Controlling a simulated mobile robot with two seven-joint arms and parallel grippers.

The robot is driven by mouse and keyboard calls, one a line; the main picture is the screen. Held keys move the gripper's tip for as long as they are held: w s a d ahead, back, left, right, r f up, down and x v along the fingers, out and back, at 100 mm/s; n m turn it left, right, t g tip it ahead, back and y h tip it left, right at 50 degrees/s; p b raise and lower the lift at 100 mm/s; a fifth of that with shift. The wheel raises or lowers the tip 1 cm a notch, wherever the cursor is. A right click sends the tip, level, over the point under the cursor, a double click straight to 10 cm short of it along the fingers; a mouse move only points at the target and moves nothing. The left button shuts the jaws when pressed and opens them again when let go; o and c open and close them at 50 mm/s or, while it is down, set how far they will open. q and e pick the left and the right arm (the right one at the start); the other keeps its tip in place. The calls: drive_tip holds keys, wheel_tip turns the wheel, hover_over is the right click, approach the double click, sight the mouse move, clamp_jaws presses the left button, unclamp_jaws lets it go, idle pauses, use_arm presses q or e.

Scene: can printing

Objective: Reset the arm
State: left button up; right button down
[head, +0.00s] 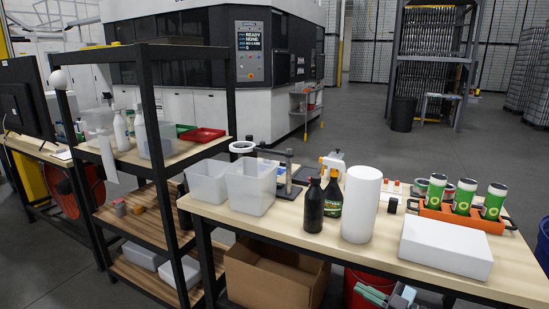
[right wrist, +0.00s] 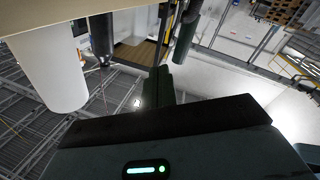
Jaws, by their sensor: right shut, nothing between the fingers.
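My right gripper (head: 369,293) shows low in the head view, in front of the workbench's front edge and below the tabletop. Its greenish fingers point left and are shut with nothing between them. In the right wrist view the dark fingers (right wrist: 162,87) reach up from the gripper body and touch no object. The rest of the right arm is mostly cut off by the bottom of the head view. My left gripper is in neither view.
The workbench (head: 285,233) holds a white cylinder (head: 361,205), dark bottles (head: 314,207), a white box (head: 445,247), clear bins (head: 250,187) and green cans in an orange holder (head: 460,216). A cardboard box (head: 272,275) and red bucket (head: 359,291) are underneath. A shelf rack (head: 152,110) stands left.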

drive_tip(key=s+a+f+m+t+h, duration=0.1)
drive_tip(key=s+a+f+m+h, duration=0.25)
drive_tip(key=s+f, duration=0.4)
drive_tip(key=s+a+f+m+t+h, duration=0.2)
drive_tip(key=s+f+m+h, duration=0.1)
drive_tip(key=s+f+m, duration=0.4)
drive_tip(key=s+d+f+m+g+h, duration=0.1)
drive_tip(key=s+f+g+h, duration=0.2)
drive_tip(key=s, duration=1)
drive_tip(key=s+d+f+m+g+h+p, duration=0.1)
drive_tip(key=s+d+f+g+h, duration=0.1)
drive_tip(key=s, duration=1.2)
wheel_tip(320, 180, down, 2)
drive_tip(key=shift+s+f+g+h, duration=0.1)
drive_tip(key=shift+s+g+h, duration=0.2)
drive_tip(key=shift+g+h, duration=0.25)
